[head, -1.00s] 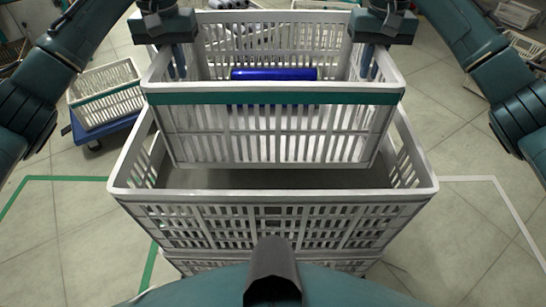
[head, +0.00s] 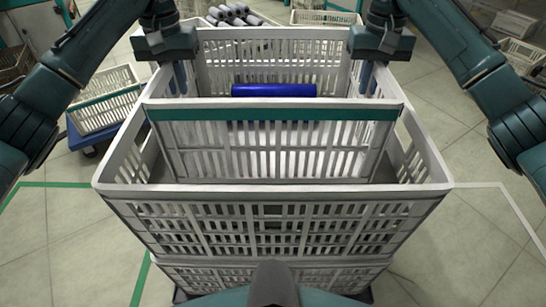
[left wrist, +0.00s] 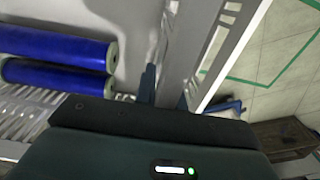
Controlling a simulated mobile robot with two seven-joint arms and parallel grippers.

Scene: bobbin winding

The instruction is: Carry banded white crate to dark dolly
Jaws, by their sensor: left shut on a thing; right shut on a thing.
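The white crate with a teal band (head: 275,113) hangs level between my grippers, over or partly within the opening of a larger plain white crate (head: 270,222). I cannot tell how deep it sits or whether they touch. A blue roll (head: 273,90) lies in the banded crate; the left wrist view shows two blue rolls (left wrist: 55,52). My left gripper (head: 178,78) is shut on its left wall and my right gripper (head: 368,78) on its right wall. A dark base (head: 180,296) shows under the plain crate stack; I cannot tell if it is the dolly.
At the left, another white crate with a teal band (head: 105,104) stands on a blue dolly (head: 88,140). Grey rolls (head: 232,14) and white crates (head: 325,18) lie behind. The floor is clear at the right, with marking lines.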

